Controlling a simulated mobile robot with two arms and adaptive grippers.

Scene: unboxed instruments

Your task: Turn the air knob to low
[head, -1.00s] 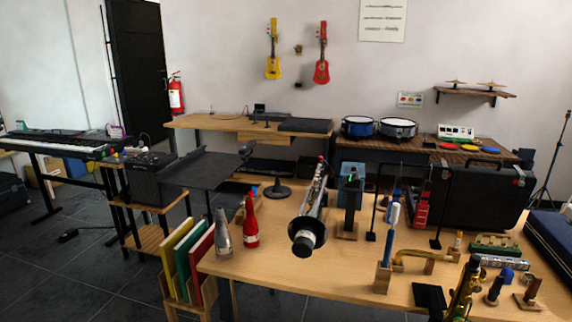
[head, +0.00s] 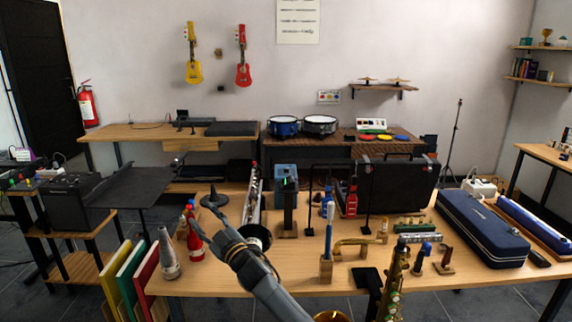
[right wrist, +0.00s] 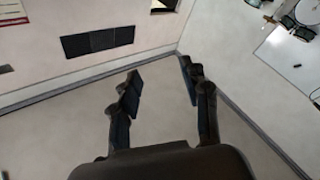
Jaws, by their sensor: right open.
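I cannot make out a knob labelled air in either view. A grey-blue device with a small green light (head: 287,185) stands upright on the near table; no knob on it can be told apart. A small panel with coloured spots (head: 329,97) hangs on the back wall, too small to read. My right gripper (head: 203,222) reaches up from the bottom over the near table, in front of the red bottle-shaped object. In the right wrist view its fingers (right wrist: 160,75) are apart with nothing between them, facing floor and bare wall. My left gripper is not in view.
The table's front left is fairly clear.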

